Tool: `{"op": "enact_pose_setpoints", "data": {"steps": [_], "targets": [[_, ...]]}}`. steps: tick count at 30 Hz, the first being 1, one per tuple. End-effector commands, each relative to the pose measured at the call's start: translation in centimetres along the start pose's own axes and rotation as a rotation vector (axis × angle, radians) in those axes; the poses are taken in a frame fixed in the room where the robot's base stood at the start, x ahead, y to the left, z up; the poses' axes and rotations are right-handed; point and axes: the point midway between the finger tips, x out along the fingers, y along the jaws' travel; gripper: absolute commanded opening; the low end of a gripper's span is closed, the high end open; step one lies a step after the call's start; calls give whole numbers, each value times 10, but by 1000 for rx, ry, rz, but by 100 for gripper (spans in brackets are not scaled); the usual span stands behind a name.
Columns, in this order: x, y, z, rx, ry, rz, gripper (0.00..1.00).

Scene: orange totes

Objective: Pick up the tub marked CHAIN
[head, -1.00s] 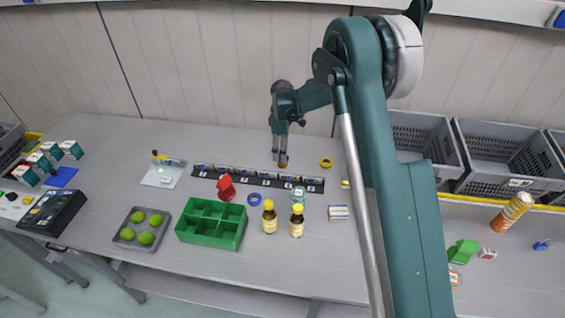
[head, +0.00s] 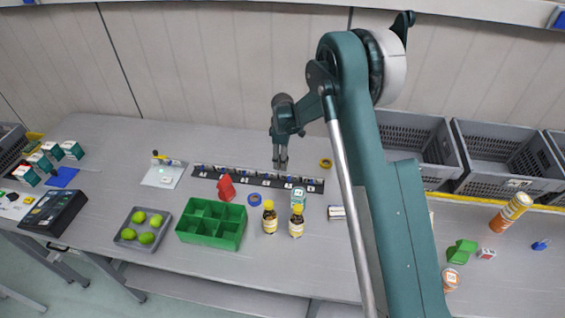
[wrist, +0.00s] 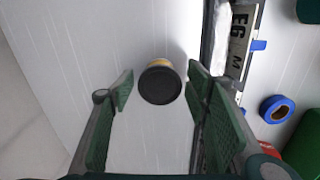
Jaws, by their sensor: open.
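My gripper (head: 280,166) hangs fingers-down over the back middle of the table, behind the row of labelled slots. In the wrist view my gripper (wrist: 158,115) is open, with a green-padded finger on each side. A small round tub with a black lid (wrist: 159,87) and a yellow-orange side stands between the fingers, apart from both. I see mostly its lid, and no CHAIN marking is readable. In the head view the fingers largely hide this spot. A teal-and-white tub (head: 298,194) stands in front of the slots, its marking too small to read.
The black labelled strip (head: 258,178) lies just in front of my gripper. A blue tape ring (head: 254,199), yellow-capped bottles (head: 269,218) and a green divided tray (head: 211,223) are nearer. A yellow ring (head: 326,162) lies to the right. Grey totes (head: 500,150) stand at the back right.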

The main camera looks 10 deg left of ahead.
Motion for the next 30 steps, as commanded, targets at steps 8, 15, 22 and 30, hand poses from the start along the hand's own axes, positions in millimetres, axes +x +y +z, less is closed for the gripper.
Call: {"op": "enact_pose_setpoints", "data": {"steps": [8,15,22,30], "targets": [[0,0,0,0,0,0,47],[0,0,0,0,0,0,46],[0,0,0,0,0,0,20],[0,0,0,0,0,0,20]]}}
